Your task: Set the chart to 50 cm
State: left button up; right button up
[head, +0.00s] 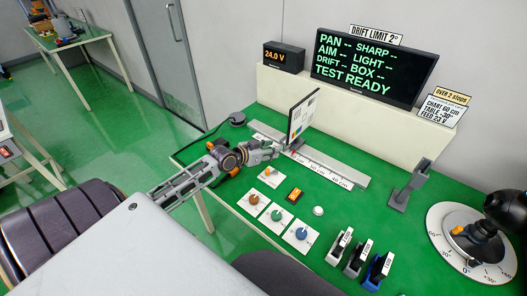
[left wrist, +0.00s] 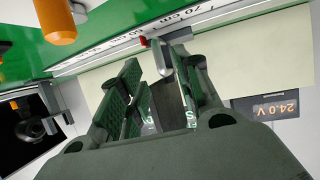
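The chart (head: 302,116) is a white card with small coloured patches, upright on a carriage over the ruler rail (head: 325,168) on the green bench. The rail carries centimetre labels. In the left wrist view a red pointer (left wrist: 143,42) sits at the rail near the 70 cm label (left wrist: 181,14); I cannot read its exact setting. My left gripper (head: 275,151) is at the carriage, beside the chart's foot. In the left wrist view its fingers (left wrist: 160,75) are apart, with a grey handle (left wrist: 161,56) between the tips and a gap on one side. My right gripper is not in view.
Knob plates (head: 276,215), an orange switch (head: 294,195) and a white button (head: 318,211) lie in front of the rail. Labelled slides (head: 358,258), a grey stand (head: 409,186) and a round dial (head: 470,240) are to the right. A screen (head: 373,66) and card (head: 444,107) stand behind.

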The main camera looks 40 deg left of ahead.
pick_arm(q)
jog(key=shift+v, duration=1.9)
